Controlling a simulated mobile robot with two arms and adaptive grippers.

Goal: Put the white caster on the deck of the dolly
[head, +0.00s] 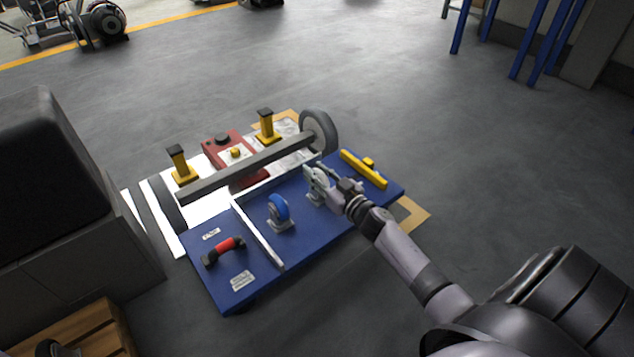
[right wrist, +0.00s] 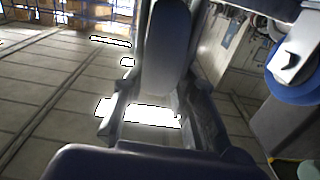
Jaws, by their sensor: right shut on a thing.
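The white caster (head: 316,178) has a pale wheel and a metal plate. It is over the right part of the dolly's blue deck (head: 320,232); I cannot tell whether it touches. My right gripper (head: 332,188) is shut on it. In the right wrist view a grey rounded form, likely its wheel (right wrist: 165,50), stands between the fingers of my right gripper (right wrist: 155,115). A blue caster (head: 279,212) sits on the deck to its left, and likely the blue wheel (right wrist: 300,85) at the right of the wrist view.
A white divider strip (head: 258,236) crosses the deck. A red handle (head: 223,250) lies left of it and a yellow bar (head: 363,168) near the right end. Behind are a grey axle beam (head: 250,166) with a wheel (head: 318,131), and yellow stands (head: 180,164). Open floor lies to the right.

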